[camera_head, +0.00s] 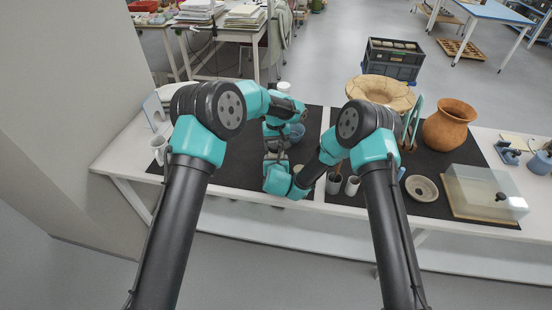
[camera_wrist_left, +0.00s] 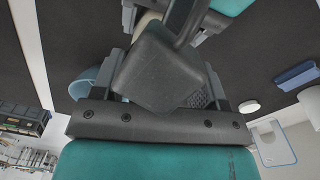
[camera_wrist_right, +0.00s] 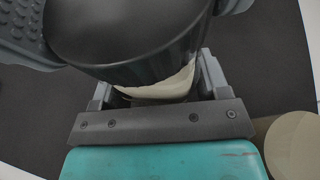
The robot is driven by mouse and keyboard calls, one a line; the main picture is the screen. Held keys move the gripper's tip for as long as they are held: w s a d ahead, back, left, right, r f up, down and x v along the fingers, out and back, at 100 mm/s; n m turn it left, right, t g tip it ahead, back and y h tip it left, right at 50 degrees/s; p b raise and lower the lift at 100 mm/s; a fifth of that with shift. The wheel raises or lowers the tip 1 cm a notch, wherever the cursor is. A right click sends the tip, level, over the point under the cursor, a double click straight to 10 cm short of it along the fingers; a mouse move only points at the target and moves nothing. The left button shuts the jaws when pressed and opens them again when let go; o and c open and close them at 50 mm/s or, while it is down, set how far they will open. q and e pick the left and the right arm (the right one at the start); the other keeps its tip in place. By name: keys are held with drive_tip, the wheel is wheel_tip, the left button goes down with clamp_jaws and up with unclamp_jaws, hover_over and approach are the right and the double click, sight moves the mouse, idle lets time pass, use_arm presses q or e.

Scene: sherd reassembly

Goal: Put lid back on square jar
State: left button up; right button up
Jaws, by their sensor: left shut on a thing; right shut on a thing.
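My left gripper (camera_wrist_left: 165,75) is shut on a dark grey, square-cornered piece (camera_wrist_left: 160,70) that fills the middle of the left wrist view. My right gripper (camera_wrist_right: 155,85) is shut on a pale cream piece (camera_wrist_right: 160,86) with an uneven edge; a large dark rounded body (camera_wrist_right: 120,35) covers most of it in the right wrist view. I cannot tell for sure which is the jar and which the lid, or whether they touch. In the head view the two grippers meet over the dark mat, and my arms hide most of what they hold.
A blue bowl (camera_wrist_left: 88,80) lies near the left gripper. Two small cups (camera_head: 333,183) (camera_head: 352,186), a pale bowl (camera_head: 421,188), a clear box (camera_head: 480,192) and a terracotta pot (camera_head: 449,125) stand to the right. A white mug (camera_head: 158,150) stands left. The left mat's front is fairly clear.

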use_arm(q)
drive_tip(key=m, duration=0.3)
drive_tip(key=o, duration=1)
drive_tip(key=shift+r, duration=2.25)
